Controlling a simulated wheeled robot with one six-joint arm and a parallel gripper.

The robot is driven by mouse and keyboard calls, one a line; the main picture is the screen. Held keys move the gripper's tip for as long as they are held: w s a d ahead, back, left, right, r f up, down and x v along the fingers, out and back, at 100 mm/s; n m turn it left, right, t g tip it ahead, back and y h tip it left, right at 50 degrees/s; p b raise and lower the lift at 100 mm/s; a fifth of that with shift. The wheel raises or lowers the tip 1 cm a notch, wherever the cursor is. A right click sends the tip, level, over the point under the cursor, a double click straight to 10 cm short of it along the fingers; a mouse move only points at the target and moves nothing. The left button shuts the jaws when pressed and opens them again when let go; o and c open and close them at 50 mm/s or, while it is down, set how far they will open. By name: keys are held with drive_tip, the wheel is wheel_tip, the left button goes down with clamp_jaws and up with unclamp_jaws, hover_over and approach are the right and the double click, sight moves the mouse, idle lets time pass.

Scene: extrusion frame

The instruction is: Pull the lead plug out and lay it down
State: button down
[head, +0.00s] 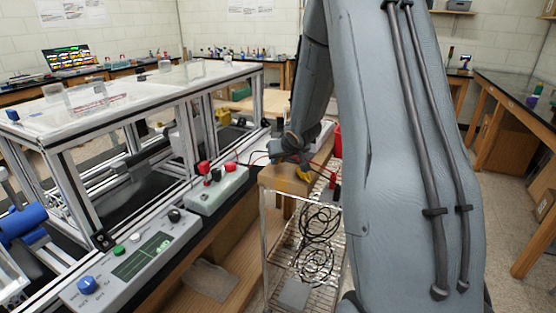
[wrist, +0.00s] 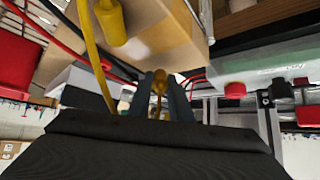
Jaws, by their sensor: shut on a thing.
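My gripper (wrist: 161,88) is shut on a brownish-yellow plug (wrist: 159,78), which shows between its two dark fingers in the wrist view. Whether this plug sits in a socket or hangs free is hidden. Another yellow plug-like piece (wrist: 111,22) with a yellow lead (wrist: 92,52) lies against the tan block at the upper left. In the head view my gripper (head: 293,152) is over the wooden top of the wire cart, and a bit of yellow (head: 303,174) shows just below it. The jaws are too small to make out there.
A grey box (head: 216,192) with red and black terminals stands left of the cart (head: 264,212). A control panel (head: 130,262) is nearer, beside the extrusion frame (head: 150,112). Black cables (head: 318,225) hang at the cart. Red and black leads run close around my gripper.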

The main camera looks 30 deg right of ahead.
drive_tip(key=shift+f, duration=0.35)
drive_tip(key=c, duration=1.5)
unclamp_jaws()
drive_tip(key=shift+c, duration=0.2)
drive_tip(key=shift+v, duration=3.95)
